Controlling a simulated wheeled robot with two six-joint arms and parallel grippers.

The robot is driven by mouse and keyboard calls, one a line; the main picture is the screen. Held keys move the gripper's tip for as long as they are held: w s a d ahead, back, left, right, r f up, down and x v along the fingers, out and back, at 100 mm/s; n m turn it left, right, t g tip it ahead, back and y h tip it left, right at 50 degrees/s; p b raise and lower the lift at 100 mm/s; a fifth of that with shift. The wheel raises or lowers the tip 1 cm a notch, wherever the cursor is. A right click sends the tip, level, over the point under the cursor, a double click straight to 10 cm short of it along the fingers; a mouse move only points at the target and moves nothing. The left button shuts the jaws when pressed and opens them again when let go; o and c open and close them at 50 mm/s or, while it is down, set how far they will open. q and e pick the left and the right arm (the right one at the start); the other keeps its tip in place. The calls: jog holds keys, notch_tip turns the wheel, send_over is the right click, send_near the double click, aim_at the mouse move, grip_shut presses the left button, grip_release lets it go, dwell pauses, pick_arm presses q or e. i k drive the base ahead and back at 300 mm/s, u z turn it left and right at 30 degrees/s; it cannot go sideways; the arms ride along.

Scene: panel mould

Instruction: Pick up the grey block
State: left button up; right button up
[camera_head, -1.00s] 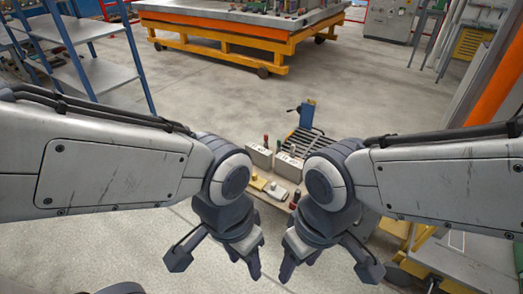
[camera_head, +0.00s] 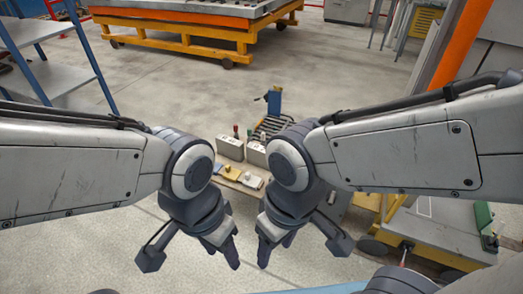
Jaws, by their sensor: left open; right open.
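A small low bench (camera_head: 238,186) stands ahead of my grippers, partly hidden by my arms. Two light grey box-shaped blocks (camera_head: 231,148) (camera_head: 257,154) stand at its back, with coloured knobs or handles by them. A smaller pale grey piece (camera_head: 252,181) lies in front, beside a yellow piece (camera_head: 229,172). I cannot tell which of these is the task's grey block. My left gripper (camera_head: 226,252) is open and empty, nearer to me than the bench. My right gripper (camera_head: 275,248) is also open and empty, close beside it. Neither touches a block.
A blue upright device (camera_head: 274,102) and a dark slatted part stand behind the bench. A grey-topped yellow cart (camera_head: 440,222) is at right, with a green part (camera_head: 484,219). Blue shelving (camera_head: 50,65) is at left and a yellow trolley (camera_head: 180,35) at back. The floor between is clear.

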aim_at(256, 153)
jog(key=u, duration=0.25)
jog(key=i, duration=0.3)
jog(key=u, duration=0.65)
jog(key=i, duration=1.55)
jog(key=z, duration=0.55)
jog(key=i, duration=0.55)
jog(key=z, duration=0.3)
